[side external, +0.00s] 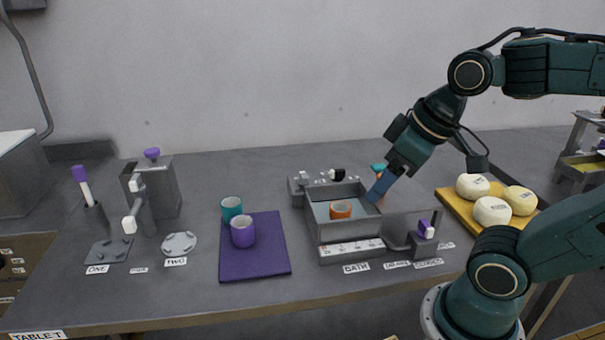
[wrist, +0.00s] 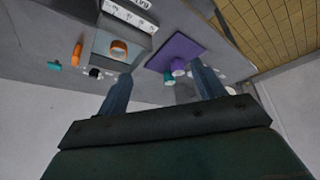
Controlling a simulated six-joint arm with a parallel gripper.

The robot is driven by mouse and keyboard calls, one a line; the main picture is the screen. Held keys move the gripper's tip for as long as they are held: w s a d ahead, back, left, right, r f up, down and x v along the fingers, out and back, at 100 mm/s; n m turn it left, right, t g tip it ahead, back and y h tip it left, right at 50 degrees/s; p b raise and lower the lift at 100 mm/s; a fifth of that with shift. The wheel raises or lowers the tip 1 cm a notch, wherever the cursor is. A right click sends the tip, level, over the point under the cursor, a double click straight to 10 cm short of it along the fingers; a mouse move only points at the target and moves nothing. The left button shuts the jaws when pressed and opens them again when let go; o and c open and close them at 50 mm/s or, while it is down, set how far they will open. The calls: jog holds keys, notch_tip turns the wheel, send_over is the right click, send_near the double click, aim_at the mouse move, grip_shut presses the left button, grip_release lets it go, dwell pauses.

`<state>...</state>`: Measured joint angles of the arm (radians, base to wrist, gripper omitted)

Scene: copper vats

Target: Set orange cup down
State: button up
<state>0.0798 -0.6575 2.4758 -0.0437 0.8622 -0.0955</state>
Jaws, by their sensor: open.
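The orange cup (side external: 341,210) stands upright inside the grey open bath box (side external: 322,234), on its floor. It also shows in the wrist view (wrist: 119,49), inside the box. My gripper (side external: 376,197) is above the right side of the box, tilted down to the left, apart from the cup. In the wrist view its two blue fingers (wrist: 162,68) are spread wide with nothing between them. The cup's base is partly hidden by the box's front wall in the side view.
A yellow board (side external: 457,208) with several white rounds is right. A dispenser (side external: 160,187) stands left.

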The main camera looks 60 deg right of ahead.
jog(key=shift+s+a+r+m, duration=0.1)
jog(key=shift+s+a+m, duration=0.1)
jog(key=shift+s, duration=0.3)
jog(key=shift+s+a+r+m, duration=0.1)
jog(key=shift+s+a, duration=0.05)
jog(key=shift+s, duration=0.35)
